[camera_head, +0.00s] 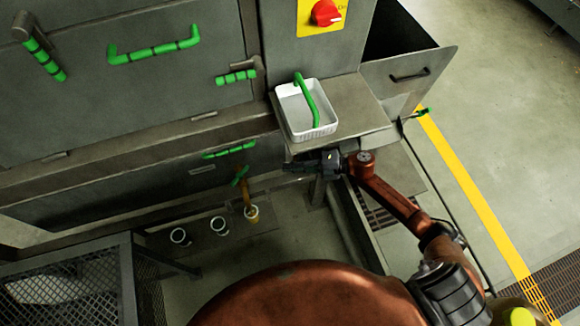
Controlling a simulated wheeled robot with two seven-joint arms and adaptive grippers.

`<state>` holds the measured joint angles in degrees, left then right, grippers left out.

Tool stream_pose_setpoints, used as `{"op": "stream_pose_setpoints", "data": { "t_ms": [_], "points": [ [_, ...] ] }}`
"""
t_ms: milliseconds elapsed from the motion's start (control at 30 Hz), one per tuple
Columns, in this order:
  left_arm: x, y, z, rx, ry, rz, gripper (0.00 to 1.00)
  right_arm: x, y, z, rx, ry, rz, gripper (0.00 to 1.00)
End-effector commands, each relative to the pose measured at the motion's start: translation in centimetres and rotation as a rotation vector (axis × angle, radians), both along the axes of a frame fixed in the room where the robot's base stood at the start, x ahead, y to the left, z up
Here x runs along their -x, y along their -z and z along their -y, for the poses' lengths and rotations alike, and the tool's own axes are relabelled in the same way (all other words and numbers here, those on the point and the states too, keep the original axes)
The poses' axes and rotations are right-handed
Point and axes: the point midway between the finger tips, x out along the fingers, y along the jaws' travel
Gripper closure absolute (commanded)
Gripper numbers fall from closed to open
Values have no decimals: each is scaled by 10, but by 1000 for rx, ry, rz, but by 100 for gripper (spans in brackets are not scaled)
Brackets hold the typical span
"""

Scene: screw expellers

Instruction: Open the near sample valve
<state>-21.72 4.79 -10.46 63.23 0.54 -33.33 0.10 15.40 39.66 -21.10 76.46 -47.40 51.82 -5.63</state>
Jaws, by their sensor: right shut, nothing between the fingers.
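A small green lever (240,176) sits low on the machine front, by an orange-brown strand or spout (246,192) that runs down to a small white-rimmed cup (252,214). This looks like a sample valve, but I cannot tell for sure whether it is the near one. My right gripper (290,167) is shut and empty. Its dark fingers point left, to the right of the lever and apart from it in the picture, just below the tray's shelf. My left gripper is not in view.
A white tray (287,108) with a green handle (307,100) stands on a metal shelf (361,119) above my right gripper. More cups (219,225) stand left on a low ledge. Green handles (153,46) line the machine. A mesh guard (70,285) stands lower left.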

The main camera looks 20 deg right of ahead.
Motion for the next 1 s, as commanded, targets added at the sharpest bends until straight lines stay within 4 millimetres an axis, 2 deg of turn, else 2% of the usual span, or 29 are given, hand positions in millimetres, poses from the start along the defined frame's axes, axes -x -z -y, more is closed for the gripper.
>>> {"op": "stream_pose_setpoints", "data": {
  "t_ms": [267, 367, 433, 567, 700, 1000],
  "points": [
    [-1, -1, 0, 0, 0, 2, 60, 1, 1, -3, 12, -1, 15, 100],
    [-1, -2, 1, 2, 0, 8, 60, 6, 6, -9, 55, 2, 69, 100],
    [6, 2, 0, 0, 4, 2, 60, 12, 12, -16, 112, 4, 139, 100],
    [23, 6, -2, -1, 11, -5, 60, 26, 23, -32, 279, 10, 343, 100],
    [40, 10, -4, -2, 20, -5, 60, 43, 27, -48, 511, 15, 619, 100],
    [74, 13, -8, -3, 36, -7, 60, 68, 4, -61, 983, 23, 1102, 100]
  ]
}}
